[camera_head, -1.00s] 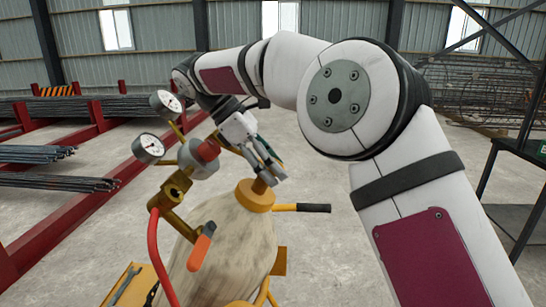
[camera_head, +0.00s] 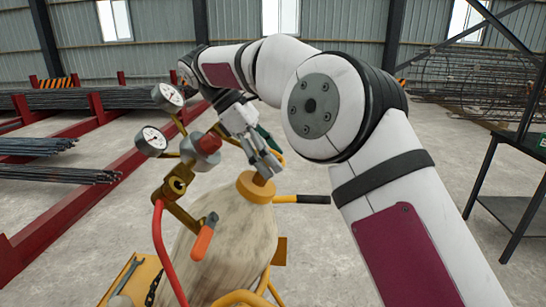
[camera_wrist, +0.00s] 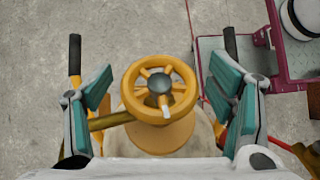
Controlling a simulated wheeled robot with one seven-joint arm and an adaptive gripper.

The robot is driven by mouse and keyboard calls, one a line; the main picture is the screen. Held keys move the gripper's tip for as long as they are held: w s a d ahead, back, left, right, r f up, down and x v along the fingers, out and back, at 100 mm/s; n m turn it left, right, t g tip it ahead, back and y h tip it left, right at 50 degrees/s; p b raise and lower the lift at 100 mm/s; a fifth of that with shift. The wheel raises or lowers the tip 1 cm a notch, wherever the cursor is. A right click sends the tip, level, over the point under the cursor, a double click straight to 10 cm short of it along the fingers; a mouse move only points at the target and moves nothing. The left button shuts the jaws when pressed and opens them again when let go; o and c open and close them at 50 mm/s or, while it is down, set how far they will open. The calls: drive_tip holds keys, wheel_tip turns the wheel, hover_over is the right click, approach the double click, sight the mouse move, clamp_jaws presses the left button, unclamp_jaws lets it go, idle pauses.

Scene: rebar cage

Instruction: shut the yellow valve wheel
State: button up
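The yellow valve wheel (camera_wrist: 137,75) is in the middle of the wrist view, spoked, with a grey hub. It sits above the yellow neck of a gas cylinder. In the head view my gripper covers most of the valve; the yellow collar (camera_head: 256,187) and the pale, worn cylinder (camera_head: 225,245) show below. My gripper (camera_wrist: 160,76) is open, with one teal-padded finger on each side of the wheel and visible gaps between pads and rim. In the head view it (camera_head: 265,162) points down at the cylinder top.
A regulator with a red cap (camera_head: 207,143), two gauges (camera_head: 151,140) and a red hose (camera_head: 159,245) stands close left of my gripper. A black-gripped handle (camera_head: 313,199) sticks out right. A tool tray (camera_head: 135,280) is lower left. Red rebar racks (camera_head: 75,208) stand further left.

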drive_tip(key=shift+d, duration=0.1)
idle(0.5)
